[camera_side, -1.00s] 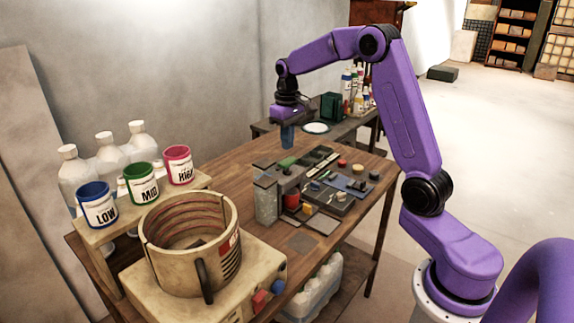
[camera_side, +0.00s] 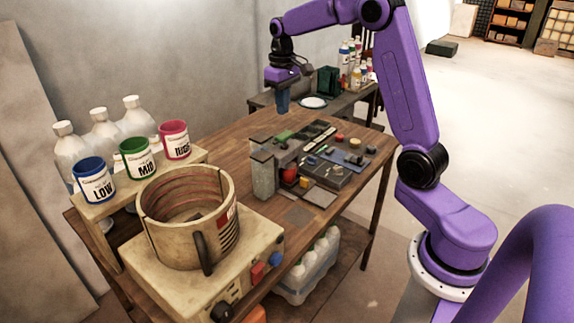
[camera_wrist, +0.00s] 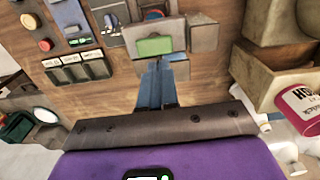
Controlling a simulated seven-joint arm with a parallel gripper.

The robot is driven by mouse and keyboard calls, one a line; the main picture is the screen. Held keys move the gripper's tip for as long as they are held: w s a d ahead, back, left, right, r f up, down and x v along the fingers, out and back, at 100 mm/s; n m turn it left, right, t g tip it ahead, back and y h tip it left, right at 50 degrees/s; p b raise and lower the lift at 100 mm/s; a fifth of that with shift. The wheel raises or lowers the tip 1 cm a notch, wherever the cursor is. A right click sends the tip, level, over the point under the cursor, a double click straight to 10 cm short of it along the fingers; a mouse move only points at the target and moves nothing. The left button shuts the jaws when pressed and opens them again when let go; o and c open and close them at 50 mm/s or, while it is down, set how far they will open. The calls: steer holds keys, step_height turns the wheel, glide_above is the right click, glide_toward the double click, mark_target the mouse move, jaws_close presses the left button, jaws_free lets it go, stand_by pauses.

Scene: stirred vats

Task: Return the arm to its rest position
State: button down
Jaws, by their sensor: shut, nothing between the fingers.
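My purple arm reaches over the wooden table (camera_side: 225,152) from the right. My gripper (camera_side: 283,110) hangs fingers down above the table's far part, left of the white plate. It is shut and empty, clear of the tabletop. In the wrist view my gripper's blue fingers (camera_wrist: 156,85) are together, and a green-topped block (camera_wrist: 155,45) shows just past their tips.
A beige vat (camera_side: 187,215) stands on a control box at the front. LOW (camera_side: 95,183), MID (camera_side: 138,160) and HIGH (camera_side: 175,140) cups stand on a shelf at left, before white bottles. Open floor lies right.

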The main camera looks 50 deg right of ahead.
steer(key=s+a+n, duration=0.6)
steer(key=s+a, duration=0.7)
steer(key=a, duration=0.3)
steer(key=s+a+f+n, duration=0.1)
steer(key=s+f+n, duration=0.1)
steer(key=s, duration=0.9)
steer(key=s+a+f+n, duration=0.1)
steer(key=s+n, duration=0.3)
steer(key=s, duration=0.7)
steer(key=shift+a+f, duration=0.15)
steer(key=shift+f, duration=0.45)
